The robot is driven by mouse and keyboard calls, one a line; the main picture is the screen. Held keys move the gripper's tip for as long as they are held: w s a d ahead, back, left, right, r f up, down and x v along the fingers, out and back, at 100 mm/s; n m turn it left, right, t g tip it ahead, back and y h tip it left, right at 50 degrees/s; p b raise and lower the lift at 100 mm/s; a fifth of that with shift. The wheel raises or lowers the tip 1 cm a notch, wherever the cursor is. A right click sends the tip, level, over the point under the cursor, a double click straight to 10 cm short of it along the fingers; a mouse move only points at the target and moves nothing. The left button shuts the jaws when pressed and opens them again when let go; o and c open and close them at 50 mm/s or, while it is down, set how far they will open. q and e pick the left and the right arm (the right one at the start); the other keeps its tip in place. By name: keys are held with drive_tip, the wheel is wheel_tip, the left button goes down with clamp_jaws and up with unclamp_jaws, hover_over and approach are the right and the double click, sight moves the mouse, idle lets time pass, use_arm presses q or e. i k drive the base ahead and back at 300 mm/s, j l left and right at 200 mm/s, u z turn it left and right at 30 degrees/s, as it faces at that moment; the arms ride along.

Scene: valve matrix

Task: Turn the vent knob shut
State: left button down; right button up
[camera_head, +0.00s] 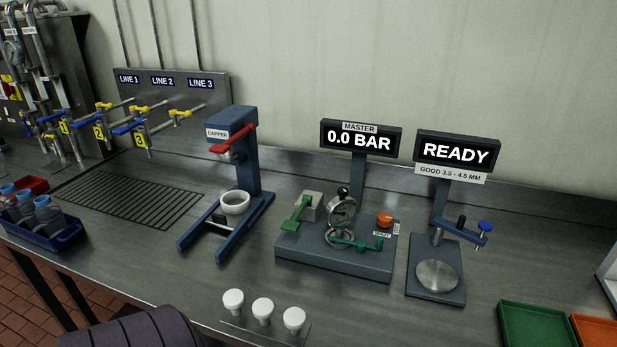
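The master gauge stand (345,262) sits mid-bench under a display (359,139) reading 0.0 BAR. It carries a round dial gauge (343,211) with a black knob (343,192) on top. An orange-red round knob (384,219) stands at its right, with small labels beside it that are too small to read. A green lever (296,212) is on the grey block at the left, and a green handle (357,243) lies across the front. I cannot tell from the lettering which of these is the vent knob, or its turn position. Neither gripper is in view.
A blue capper (251,160) with a white cup (235,203) stands left of the gauge stand. A READY gauge (436,279) stands right. Several white plugs (263,308) are in front, and a green tray (533,327) is at front right. Yellow and blue valves (138,125) fill the left.

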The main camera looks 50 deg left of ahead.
sight(384, 220)
drive_tip(key=u, duration=1.35)
drive_tip(key=l+z, duration=0.15)
drive_tip(key=l, duration=0.35)
drive_tip(key=k, duration=0.05)
